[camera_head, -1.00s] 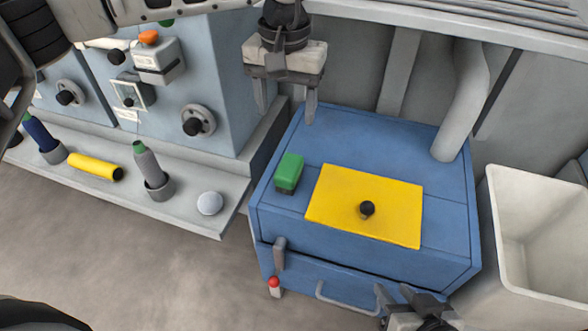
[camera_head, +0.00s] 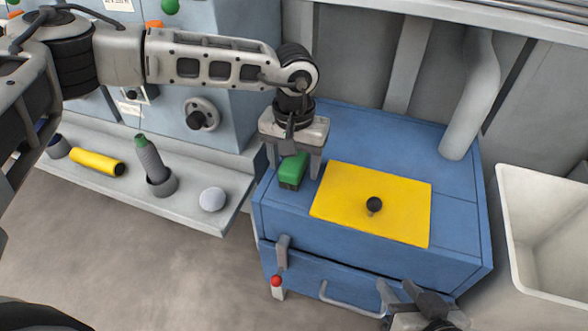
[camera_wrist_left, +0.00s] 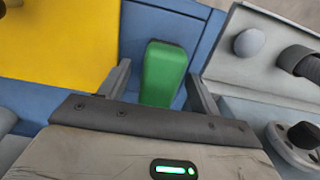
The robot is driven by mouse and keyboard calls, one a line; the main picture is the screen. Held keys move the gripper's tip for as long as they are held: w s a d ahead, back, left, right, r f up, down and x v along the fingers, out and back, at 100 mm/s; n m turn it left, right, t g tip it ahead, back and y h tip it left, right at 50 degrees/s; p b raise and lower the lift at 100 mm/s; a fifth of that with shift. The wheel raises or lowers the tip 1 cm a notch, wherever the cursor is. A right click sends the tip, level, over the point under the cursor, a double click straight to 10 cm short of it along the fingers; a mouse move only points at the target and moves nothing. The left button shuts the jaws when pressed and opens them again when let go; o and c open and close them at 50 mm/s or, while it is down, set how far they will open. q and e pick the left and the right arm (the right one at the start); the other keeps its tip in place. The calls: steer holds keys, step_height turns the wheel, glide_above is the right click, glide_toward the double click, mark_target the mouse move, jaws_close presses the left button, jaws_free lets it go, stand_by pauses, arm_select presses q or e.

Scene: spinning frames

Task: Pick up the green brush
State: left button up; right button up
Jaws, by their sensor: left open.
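The green brush (camera_head: 292,171) is a small green block with a darker lower part, standing on the blue cabinet top left of the yellow plate. My left gripper (camera_head: 294,170) is open above it, with one finger on each side of the brush in the head view. In the left wrist view the brush (camera_wrist_left: 163,73) lies between the two open fingers, with its near end hidden behind the gripper body. I cannot tell whether the fingers touch it. My right gripper (camera_head: 402,290) shows at the bottom of the head view, in front of the cabinet's drawer, with its fingers apart and empty.
A yellow plate (camera_head: 340,205) with a black knob (camera_head: 374,204) lies beside the brush on the blue cabinet (camera_head: 455,190). A white bin (camera_head: 505,220) stands right.

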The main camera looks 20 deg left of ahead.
mark_target(291, 161)
arm_select(q)
steer(key=shift+f, duration=0.1)
steer(key=c, duration=1.1)
steer(key=shift+r, duration=0.65)
steer(key=r, duration=0.1)
steer(key=r+p, duration=0.1)
steer(key=shift+s+a+r, duration=0.15)
steer(key=shift+a+r, duration=0.1)
steer(key=shift+r, duration=0.1)
steer(key=s+a+r+p, duration=0.1)
steer(key=s+a+r, duration=0.3)
steer(key=s, duration=0.1)
steer(key=s+a+r, duration=0.5)
steer(key=shift+a+p, duration=0.1)
steer(key=shift+p, duration=0.3)
steer(key=shift+o, duration=0.7)
